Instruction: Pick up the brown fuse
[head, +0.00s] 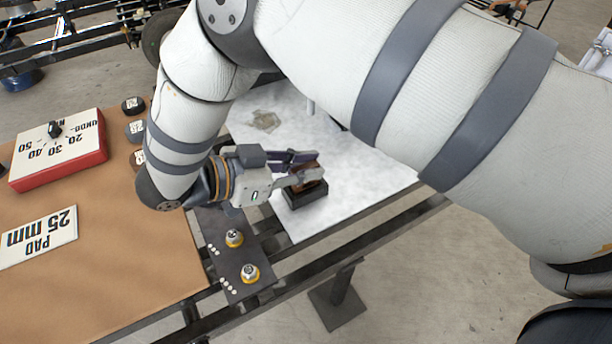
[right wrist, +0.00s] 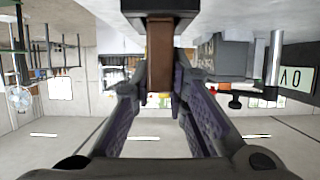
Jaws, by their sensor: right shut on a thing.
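The brown fuse (head: 312,176) is between the fingers of my right gripper (head: 304,170), above the white sheet. A black block-shaped holder (head: 306,196) lies directly under it on the sheet. In the right wrist view the brown fuse (right wrist: 159,62) stands between the two fingertips, and one end meets the black holder (right wrist: 159,14). I cannot tell whether the fuse is seated in it or just touching it. My right gripper is shut on the fuse, and its fingers hide part of it in the head view. My left gripper is not in view.
The white sheet (head: 355,190) is clear to the right.

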